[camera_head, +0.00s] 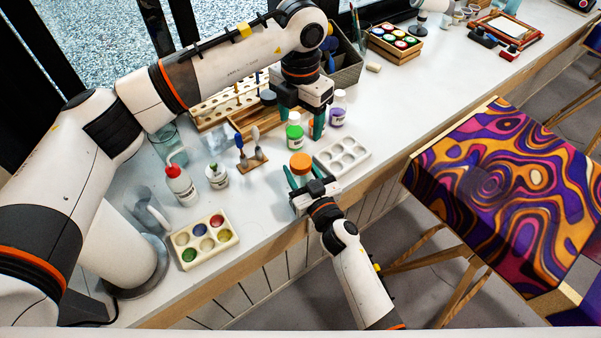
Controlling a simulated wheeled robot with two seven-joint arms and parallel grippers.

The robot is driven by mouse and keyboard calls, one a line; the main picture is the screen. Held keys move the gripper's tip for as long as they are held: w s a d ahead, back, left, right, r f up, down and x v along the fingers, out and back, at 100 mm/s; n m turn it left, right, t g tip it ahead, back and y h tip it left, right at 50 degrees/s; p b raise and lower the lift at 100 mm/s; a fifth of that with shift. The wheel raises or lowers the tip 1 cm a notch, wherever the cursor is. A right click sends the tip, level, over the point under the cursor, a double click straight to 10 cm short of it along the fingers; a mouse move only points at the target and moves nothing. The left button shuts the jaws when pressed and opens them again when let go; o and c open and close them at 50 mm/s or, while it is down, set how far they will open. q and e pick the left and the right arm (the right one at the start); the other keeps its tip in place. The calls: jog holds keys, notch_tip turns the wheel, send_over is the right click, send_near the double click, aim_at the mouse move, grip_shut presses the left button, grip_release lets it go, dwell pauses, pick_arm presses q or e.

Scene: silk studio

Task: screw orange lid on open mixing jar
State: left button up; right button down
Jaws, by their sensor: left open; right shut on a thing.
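The orange lid (300,162) is on top of a jar between the fingers of my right gripper (300,181), near the counter's front edge. The jar's body is mostly hidden by the lid and fingers, so I cannot tell whether the lid is seated or screwed down. My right gripper is shut on the jar below the lid. My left gripper (301,122) is open, with its teal fingers pointing down, above and behind the lid in the picture and apart from it.
A green-topped jar (294,132) and a purple jar (337,112) stand near my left gripper. A white palette (342,157) lies right of the lid. A small brush stand (252,162), red-tipped bottle (181,184) and paint tray (205,239) are left. Counter between lid and tray is clear.

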jog(key=c, duration=0.6)
grip_release()
jog(key=shift+s, duration=0.1)
jog(key=b+v, duration=0.1)
jog(key=v, duration=1.1)
